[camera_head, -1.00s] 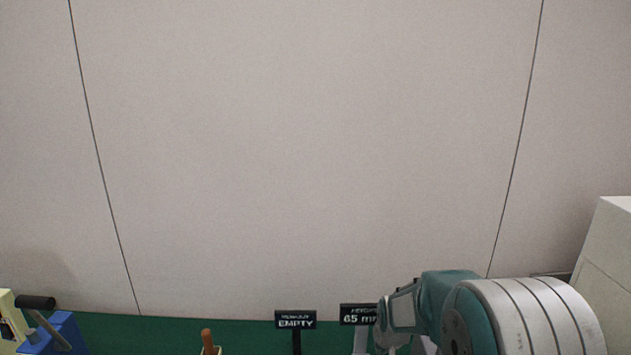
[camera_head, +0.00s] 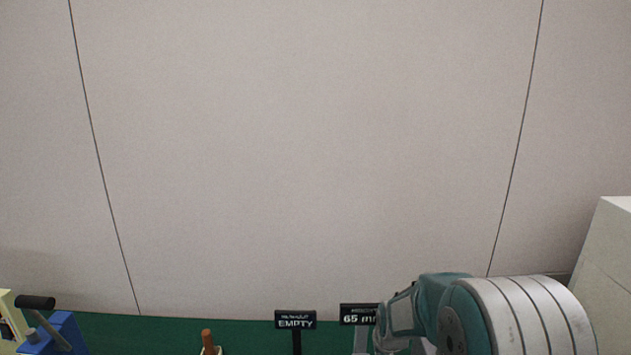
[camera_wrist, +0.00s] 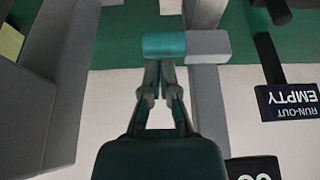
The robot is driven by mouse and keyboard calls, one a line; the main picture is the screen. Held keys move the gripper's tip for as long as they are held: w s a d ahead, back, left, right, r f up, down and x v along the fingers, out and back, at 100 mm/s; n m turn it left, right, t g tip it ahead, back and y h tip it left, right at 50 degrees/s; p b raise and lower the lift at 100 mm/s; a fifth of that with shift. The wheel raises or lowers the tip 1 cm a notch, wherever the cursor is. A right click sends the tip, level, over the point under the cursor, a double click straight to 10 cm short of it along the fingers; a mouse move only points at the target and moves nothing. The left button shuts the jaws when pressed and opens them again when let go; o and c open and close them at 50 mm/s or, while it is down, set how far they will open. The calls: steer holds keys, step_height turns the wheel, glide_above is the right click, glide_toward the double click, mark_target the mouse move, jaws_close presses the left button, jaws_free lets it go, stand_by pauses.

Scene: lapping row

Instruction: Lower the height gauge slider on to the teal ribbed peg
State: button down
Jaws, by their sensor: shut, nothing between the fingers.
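In the wrist view a grey column (camera_wrist: 209,105) of the height gauge runs up and down the picture. A grey block (camera_wrist: 208,46), which looks like its slider, sits on the column. A teal piece (camera_wrist: 163,45) sticks out to the left of this block; I cannot make out ribs on it. My gripper (camera_wrist: 160,68) is shut and empty, its fingertips right at the teal piece's lower edge in the picture. I cannot tell whether they touch it. In the head view the column (camera_head: 361,340) shows only in part beside my arm, and the slider is hidden.
A "RUN-OUT EMPTY" sign (camera_wrist: 289,101) stands right of the column in the wrist view. A large grey block (camera_wrist: 52,90) is at left. In the head view a "65 mm" sign (camera_head: 358,314), blue fixture (camera_head: 55,333) and brown handle (camera_head: 207,338) stand on the green bench.

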steer(key=shift+f, duration=0.35)
stand_by(0.8)
steer(key=shift+r, duration=3)
steer(key=shift+r, duration=0.1)
steer(key=s+r, duration=0.5)
steer(key=s, duration=0.5)
steer(key=s+r, duration=0.4)
steer(key=s, duration=0.5)
steer(key=s+r+t, duration=0.1)
steer(key=s+r, duration=0.4)
steer(key=s, duration=0.5)
steer(key=shift+s+r, duration=0.3)
steer(key=shift+s, duration=0.05)
